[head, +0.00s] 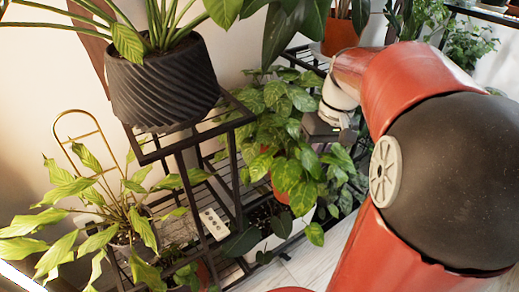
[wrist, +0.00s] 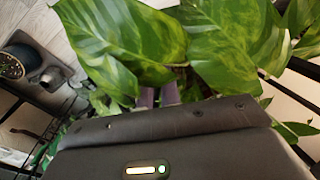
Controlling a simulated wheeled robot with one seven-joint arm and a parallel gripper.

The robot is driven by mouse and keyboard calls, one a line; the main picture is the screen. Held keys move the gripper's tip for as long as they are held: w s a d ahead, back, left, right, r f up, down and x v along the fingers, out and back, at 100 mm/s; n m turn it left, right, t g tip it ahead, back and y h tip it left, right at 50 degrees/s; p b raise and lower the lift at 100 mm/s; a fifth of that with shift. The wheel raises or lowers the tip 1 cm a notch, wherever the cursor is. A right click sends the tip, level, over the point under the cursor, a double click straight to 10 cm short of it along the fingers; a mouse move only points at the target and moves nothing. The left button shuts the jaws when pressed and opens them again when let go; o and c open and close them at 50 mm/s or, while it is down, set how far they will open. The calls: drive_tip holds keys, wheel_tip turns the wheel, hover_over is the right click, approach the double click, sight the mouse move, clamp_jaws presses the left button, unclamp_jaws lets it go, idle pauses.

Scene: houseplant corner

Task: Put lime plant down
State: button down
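A leafy plant with green and lime-mottled leaves (head: 285,100), likely the lime plant, stands or hangs beside the black stand in the head view. Part of its orange-brown pot (head: 281,189) shows under the leaves. My gripper (head: 338,150) reaches into this foliage from the right, its fingertips hidden there. In the wrist view large mottled leaves (wrist: 125,45) fill the top. My two fingers (wrist: 158,97) show close together below them, their tips under the leaves. I cannot see what is between them, or whether the pot rests on anything.
A black wire stand (head: 177,142) holds a dark ribbed pot (head: 165,85). A yellow-green plant (head: 75,220) is at lower left. A white power strip (head: 213,223) lies on a lower shelf. A white planter (head: 262,243) is below the mottled plant. Pale floor (head: 318,262) shows beside it.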

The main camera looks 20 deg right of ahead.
drive_tip(key=w+a+p, duration=0.2)
drive_tip(key=w+a, duration=0.8)
drive_tip(key=w, duration=0.4)
wheel_tip(320, 180, down, 7)
drive_tip(key=shift+s+d+b, duration=0.2)
drive_tip(key=shift+d+b, duration=0.05)
drive_tip(key=shift+b, duration=0.2)
drive_tip(key=shift+f, duration=0.1)
drive_tip(key=c, duration=1.6)
unclamp_jaws()
